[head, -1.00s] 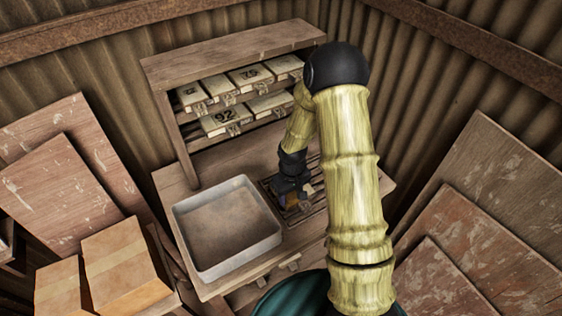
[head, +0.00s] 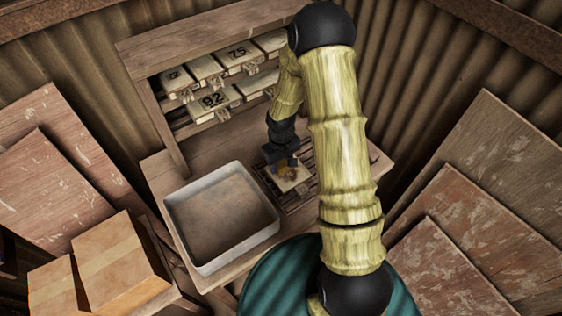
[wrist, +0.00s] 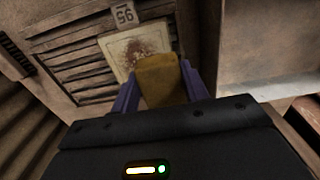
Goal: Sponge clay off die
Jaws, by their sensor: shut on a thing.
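My gripper (wrist: 160,88) is shut on a yellow-brown sponge (wrist: 161,80), with a purple finger on each side of it. In the head view my gripper (head: 285,168) is low over the die (head: 290,180), which lies on a slatted rack (head: 303,192).
A shallow grey-white tray (head: 177,226) stands left of the rack on the wooden bench (head: 160,178). A shelf (head: 195,38) behind holds several numbered dies. Boards lean on both sides, and cardboard boxes (head: 120,265) stand at the lower left.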

